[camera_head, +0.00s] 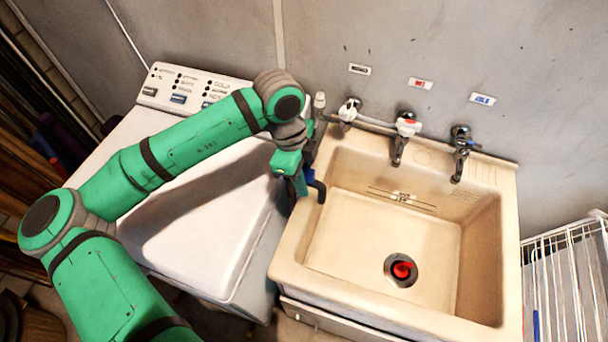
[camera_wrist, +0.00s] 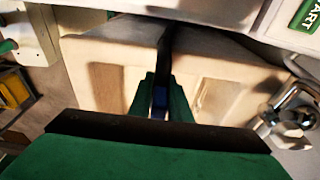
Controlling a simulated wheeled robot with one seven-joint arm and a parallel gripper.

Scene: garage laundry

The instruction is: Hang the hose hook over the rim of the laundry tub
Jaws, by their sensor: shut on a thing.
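The beige laundry tub (camera_head: 290,262) stands at the right of the washing machine. My gripper (camera_head: 299,180) is at the tub's left rim, toward the back, pointing down. It is shut on the dark hose hook (camera_head: 320,190), which has a blue part (camera_head: 308,175) at the jaws. The hook's curved end shows on the tub side of my gripper, bending down by the left rim. I cannot tell whether it touches the rim. In the wrist view, my green fingers (camera_wrist: 160,100) close on the blue part, and a dark length (camera_wrist: 164,50) extends beyond them.
The white washing machine (camera_head: 210,230) fills the left side. Taps (camera_head: 400,145) line the wall behind the tub, and a grey bottle-like thing (camera_head: 319,103) stands close behind my gripper. A red thing (camera_head: 402,270) sits in the drain. A white wire rack (camera_head: 565,270) stands at the right.

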